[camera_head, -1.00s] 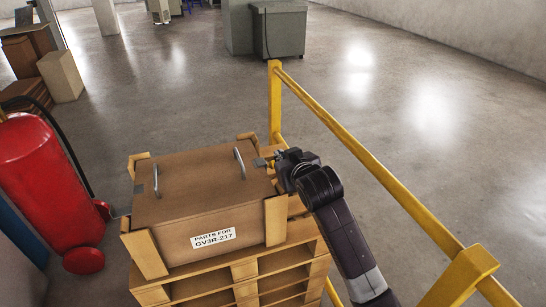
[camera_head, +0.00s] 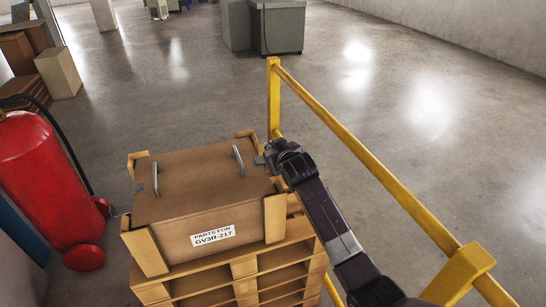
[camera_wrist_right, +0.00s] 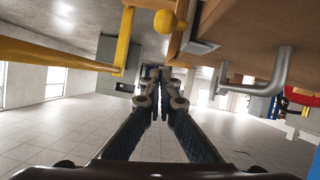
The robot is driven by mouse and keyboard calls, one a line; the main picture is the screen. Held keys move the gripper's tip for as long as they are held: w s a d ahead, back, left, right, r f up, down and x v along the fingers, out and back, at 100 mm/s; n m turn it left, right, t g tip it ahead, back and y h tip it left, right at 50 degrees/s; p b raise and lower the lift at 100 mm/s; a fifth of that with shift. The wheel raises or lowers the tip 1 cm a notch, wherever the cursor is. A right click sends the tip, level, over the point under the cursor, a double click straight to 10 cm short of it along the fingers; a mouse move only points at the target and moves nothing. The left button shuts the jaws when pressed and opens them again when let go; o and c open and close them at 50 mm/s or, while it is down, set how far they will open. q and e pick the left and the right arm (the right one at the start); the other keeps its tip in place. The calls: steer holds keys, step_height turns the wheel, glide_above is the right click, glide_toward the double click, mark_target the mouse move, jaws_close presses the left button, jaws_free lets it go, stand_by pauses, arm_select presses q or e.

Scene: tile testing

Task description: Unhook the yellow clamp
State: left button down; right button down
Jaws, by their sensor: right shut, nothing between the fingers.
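The wooden crate (camera_head: 190,170) stands closed on a pallet, with two metal handles (camera_head: 240,161) on its lid. A grey metal plate (camera_head: 259,160) sits at the lid's right edge. It also shows in the right wrist view (camera_wrist_right: 200,47). Next to it there, a round yellow knob (camera_wrist_right: 166,22) sits on a thin yellow stem and looks like part of the yellow clamp. In the head view I cannot make the clamp out. My right gripper (camera_head: 268,150) is beside the crate's right edge. Its fingertips (camera_wrist_right: 160,73) are together and empty, apart from the knob in the picture.
A yellow railing (camera_head: 365,157) runs along the right side, close to my right arm. A red fire extinguisher (camera_head: 45,180) stands left of the crate. The pallet (camera_head: 245,268) is under the crate. Open floor lies beyond, with grey cabinets (camera_head: 280,28) at the back.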

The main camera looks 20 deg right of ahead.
arm_select(q)
steer(key=shift+s+r+p, duration=0.25)
steer(key=shift+r+p, duration=0.05)
steer(key=shift+r, duration=0.05)
arm_select(e)
steer(key=shift+s+d+f, duration=0.15)
steer(key=shift+s+f, duration=0.05)
steer(key=shift+f, duration=0.8)
steer(key=shift+s+d+f, duration=0.15)
steer(key=shift+s+f, duration=0.05)
steer(key=shift+f, duration=0.75)
